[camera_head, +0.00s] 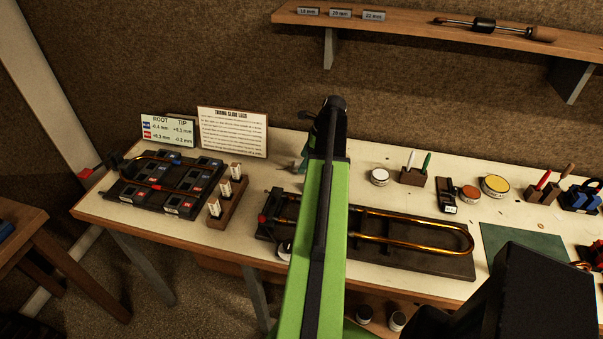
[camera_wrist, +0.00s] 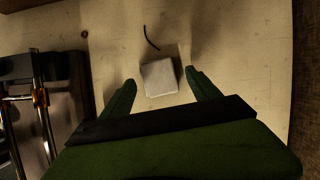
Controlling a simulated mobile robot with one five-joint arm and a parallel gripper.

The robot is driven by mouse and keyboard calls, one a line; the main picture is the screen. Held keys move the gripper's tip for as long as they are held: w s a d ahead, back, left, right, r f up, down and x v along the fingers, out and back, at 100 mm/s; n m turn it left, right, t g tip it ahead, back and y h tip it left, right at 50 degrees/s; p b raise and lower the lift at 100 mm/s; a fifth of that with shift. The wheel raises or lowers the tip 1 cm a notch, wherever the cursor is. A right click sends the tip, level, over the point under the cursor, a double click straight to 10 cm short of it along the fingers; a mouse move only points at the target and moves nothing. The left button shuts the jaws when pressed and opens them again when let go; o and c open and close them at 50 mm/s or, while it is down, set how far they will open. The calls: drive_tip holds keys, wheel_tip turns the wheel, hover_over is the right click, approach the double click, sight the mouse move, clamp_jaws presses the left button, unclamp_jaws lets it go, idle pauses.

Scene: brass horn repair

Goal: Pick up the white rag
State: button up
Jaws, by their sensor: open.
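The white rag (camera_wrist: 160,77) is a small pale square lying on the bench top in the wrist view. My gripper (camera_wrist: 162,82) is open, with one green finger on each side of the rag. The rag sits between the fingertips, and a gap shows on both sides; I cannot tell how high the fingers are above the bench. In the head view my green arm hides the rag, and only a bit of my gripper (camera_head: 304,160) shows beside the arm.
A board with a brass slide (camera_head: 420,240) lies right of my arm and shows at the left of the wrist view (camera_wrist: 40,100). Wooden blocks with pegs (camera_head: 228,198) and a black fixture board (camera_head: 130,192) stand left. Two signs (camera_head: 232,132) stand behind. A dark curved strip (camera_wrist: 151,38) lies beyond the rag.

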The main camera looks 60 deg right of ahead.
drive_tip(key=shift+b+x, duration=0.35)
drive_tip(key=shift+x, duration=0.6)
drive_tip(key=shift+r, duration=0.15)
drive_tip(key=shift+c, duration=0.3)
drive_tip(key=c, duration=1.4)
drive_tip(key=shift+o, duration=0.2)
drive_tip(key=shift+r+p, duration=0.15)
drive_tip(key=shift+p, duration=0.2)
wheel_tip(320, 180, up, 4)
drive_tip(key=p, duration=0.4)
drive_tip(key=shift+r, duration=0.1)
drive_tip(key=s+d+r+p, duration=0.6)
drive_tip(key=s+d, duration=0.1)
drive_tip(key=s, duration=0.2)
drive_tip(key=shift+s+r+p, duration=0.2)
drive_tip(key=shift+r+p, duration=0.05)
drive_tip(key=shift+p, duration=0.1)
